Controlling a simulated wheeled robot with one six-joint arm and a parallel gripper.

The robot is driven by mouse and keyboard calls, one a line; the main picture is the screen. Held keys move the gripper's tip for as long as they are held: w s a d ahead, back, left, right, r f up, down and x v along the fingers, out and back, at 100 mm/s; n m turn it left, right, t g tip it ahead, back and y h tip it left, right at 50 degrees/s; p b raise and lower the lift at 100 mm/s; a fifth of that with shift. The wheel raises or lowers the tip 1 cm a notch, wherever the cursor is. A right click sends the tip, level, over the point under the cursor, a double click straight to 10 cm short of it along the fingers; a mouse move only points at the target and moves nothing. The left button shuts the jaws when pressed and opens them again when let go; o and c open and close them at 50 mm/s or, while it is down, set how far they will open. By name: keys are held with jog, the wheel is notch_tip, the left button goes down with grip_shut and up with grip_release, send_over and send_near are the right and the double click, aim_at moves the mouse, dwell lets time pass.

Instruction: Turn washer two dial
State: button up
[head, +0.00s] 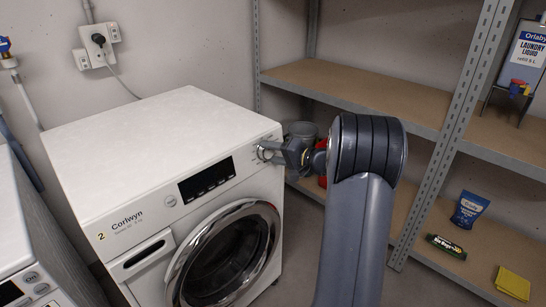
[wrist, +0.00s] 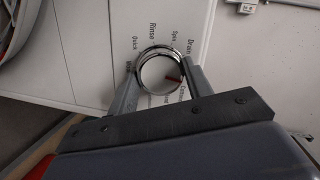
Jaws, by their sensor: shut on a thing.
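Washer two (head: 150,150) is the white front loader marked "2 Corlwyn" in the head view. Its round dial sits at the upper right of the front panel, mostly hidden there behind my gripper (head: 270,152). In the wrist view the dial (wrist: 158,74) is a chrome-rimmed white knob with a red pointer mark at its right side. Printed words such as Rinse, Spin, Drain and Quick surround it. My gripper also shows in the wrist view (wrist: 160,80), its two fingers on either side of the dial, shut on it.
The display (head: 207,178) and round door (head: 228,255) are left of and below the dial. Another white machine (head: 30,240) stands at the left. A metal shelf unit (head: 385,100) stands at the right behind my arm, holding a laundry liquid can (head: 527,50) and a blue pouch (head: 469,209).

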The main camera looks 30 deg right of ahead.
jog(key=shift+f+m+t+b, duration=0.15)
jog(key=shift+m+t+b, duration=0.45)
jog(key=shift+m, duration=1.7)
jog(key=o, duration=1)
jog(key=shift+c, duration=0.2)
jog(key=v, duration=1)
jog(key=shift+s+d+r+p, duration=0.2)
jog(key=shift+s+d+p, duration=0.05)
jog(key=shift+s+p, duration=0.1)
jog(key=shift+w, duration=0.1)
